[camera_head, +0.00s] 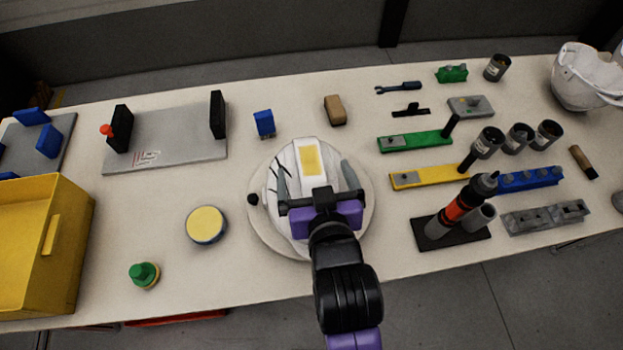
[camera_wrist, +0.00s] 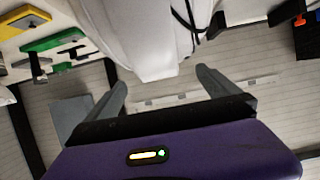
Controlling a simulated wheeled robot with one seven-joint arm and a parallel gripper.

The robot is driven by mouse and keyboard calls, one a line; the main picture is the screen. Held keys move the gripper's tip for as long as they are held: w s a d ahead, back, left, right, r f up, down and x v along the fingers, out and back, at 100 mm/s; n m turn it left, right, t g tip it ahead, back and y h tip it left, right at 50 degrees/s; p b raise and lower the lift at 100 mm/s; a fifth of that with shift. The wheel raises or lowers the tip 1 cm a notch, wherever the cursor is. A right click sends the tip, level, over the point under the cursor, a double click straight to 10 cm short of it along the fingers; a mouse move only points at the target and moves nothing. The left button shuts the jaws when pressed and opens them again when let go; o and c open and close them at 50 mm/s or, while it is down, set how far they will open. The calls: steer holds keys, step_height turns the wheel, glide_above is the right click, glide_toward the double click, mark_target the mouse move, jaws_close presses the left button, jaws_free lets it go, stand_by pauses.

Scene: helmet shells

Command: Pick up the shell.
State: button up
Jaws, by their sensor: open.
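A white helmet shell (camera_head: 310,151) with a yellow patch on top sits on a round pale plate (camera_head: 262,237) near the table's front middle. My gripper (camera_head: 314,170) is open above the shell, with one finger at each side of it in the head view. In the wrist view the shell (camera_wrist: 150,35) fills the top middle, its lower edge reaching towards the gap between my fingertips (camera_wrist: 162,82). Dark cords hang at its side. Whether the fingers touch the shell cannot be told. My gripper hides the shell's near side.
Another white shell (camera_head: 580,77) stands at the far right. A black stand with an orange-banded tool (camera_head: 457,213) is to the right. A round yellow-topped tin (camera_head: 206,225), a green-capped item (camera_head: 144,275) and a yellow bin (camera_head: 40,245) are to the left.

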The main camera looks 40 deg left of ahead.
steer(key=shift+p+x, duration=0.5)
steer(key=shift+x, duration=1.8)
steer(key=shift+c, duration=0.2)
